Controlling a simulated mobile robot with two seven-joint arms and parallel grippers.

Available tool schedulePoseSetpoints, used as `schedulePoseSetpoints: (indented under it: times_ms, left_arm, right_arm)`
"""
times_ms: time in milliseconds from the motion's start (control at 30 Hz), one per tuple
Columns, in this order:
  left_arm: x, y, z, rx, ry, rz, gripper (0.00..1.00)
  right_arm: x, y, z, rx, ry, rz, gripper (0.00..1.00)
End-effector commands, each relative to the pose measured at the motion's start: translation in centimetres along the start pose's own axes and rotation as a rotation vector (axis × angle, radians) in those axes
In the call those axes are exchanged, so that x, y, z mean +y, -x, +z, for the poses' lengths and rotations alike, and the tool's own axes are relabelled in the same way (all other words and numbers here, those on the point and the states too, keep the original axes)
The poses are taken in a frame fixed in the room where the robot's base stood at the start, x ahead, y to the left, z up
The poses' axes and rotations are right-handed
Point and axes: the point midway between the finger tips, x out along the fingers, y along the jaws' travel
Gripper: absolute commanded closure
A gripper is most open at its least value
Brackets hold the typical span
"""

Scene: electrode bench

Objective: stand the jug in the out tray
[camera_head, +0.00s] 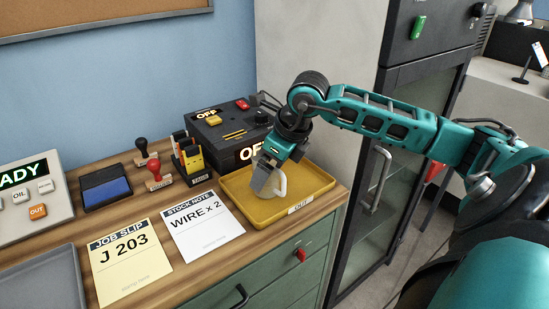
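My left gripper is not in view.
A dark box (233,127) with lit OFF signs stands behind the tray. Stamps (155,171), a blue ink pad (106,188), a stock note (201,225), a job slip (130,259), a grey tray (44,285) and a button panel (28,197) occupy the bench to the left.

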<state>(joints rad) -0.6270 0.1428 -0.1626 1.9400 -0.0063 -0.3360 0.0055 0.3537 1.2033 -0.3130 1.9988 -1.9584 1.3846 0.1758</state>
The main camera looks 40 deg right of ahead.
Motion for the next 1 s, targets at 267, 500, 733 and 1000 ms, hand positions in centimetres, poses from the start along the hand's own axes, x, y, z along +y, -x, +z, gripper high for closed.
schedulePoseSetpoints:
  times_ms: [267,500,733,1000]
  left_arm:
    - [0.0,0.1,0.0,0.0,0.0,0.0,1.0]
    - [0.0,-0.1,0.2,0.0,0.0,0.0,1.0]
    - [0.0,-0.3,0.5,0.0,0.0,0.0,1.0]
    - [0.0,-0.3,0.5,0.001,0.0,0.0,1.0]
  right_arm:
    - [-0.2,4.2,0.1,-0.002,0.001,-0.007,0.03]
    - [-0.1,9.2,0.0,0.0,0.001,-0.006,0.03]
    - [-0.1,11.8,0.0,0.0,0.0,-0.003,0.03]
    - [0.0,12.2,0.1,0.0,0.0,0.0,0.03]
